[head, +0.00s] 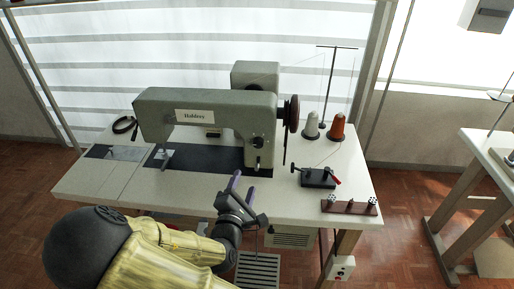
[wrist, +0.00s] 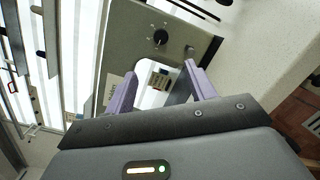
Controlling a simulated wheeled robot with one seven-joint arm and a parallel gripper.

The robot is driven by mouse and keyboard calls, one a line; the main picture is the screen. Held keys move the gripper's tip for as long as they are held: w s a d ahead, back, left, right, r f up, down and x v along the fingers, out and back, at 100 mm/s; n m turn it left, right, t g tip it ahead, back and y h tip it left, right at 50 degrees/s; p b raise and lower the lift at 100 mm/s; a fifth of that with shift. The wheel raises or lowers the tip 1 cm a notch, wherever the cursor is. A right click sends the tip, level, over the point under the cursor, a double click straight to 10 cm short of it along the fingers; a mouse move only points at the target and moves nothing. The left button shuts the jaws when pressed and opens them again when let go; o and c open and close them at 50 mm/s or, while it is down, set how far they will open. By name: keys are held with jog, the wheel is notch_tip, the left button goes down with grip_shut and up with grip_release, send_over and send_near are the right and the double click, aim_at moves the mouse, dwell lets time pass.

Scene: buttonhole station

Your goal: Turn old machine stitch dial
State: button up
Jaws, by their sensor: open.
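The old sewing machine (head: 205,110) is grey-green and stands on a white table. Its stitch dial (head: 257,142) is a small black knob on the front of the machine's upright pillar. In the wrist view the dial (wrist: 160,37) shows with small marks around it, beyond my fingertips. My gripper (head: 243,188) is in front of the pillar, below and left of the dial in the head view. Its two purple fingers (wrist: 158,80) are apart with nothing between them. They do not appear to touch the dial.
A lever (head: 257,163) sits below the dial. A dark handwheel (head: 291,114) is at the machine's right end. White and orange thread cones (head: 337,127), a bobbin winder (head: 318,178) and a small wooden rack (head: 349,206) stand on the right. The table's front left (head: 90,180) is clear.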

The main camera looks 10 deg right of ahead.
aim_at(258, 145)
jog(key=shift+w, duration=0.1)
jog(key=x, duration=1.7)
jog(key=shift+w+d, duration=0.1)
jog(key=shift+d, duration=0.05)
jog(key=c, duration=1)
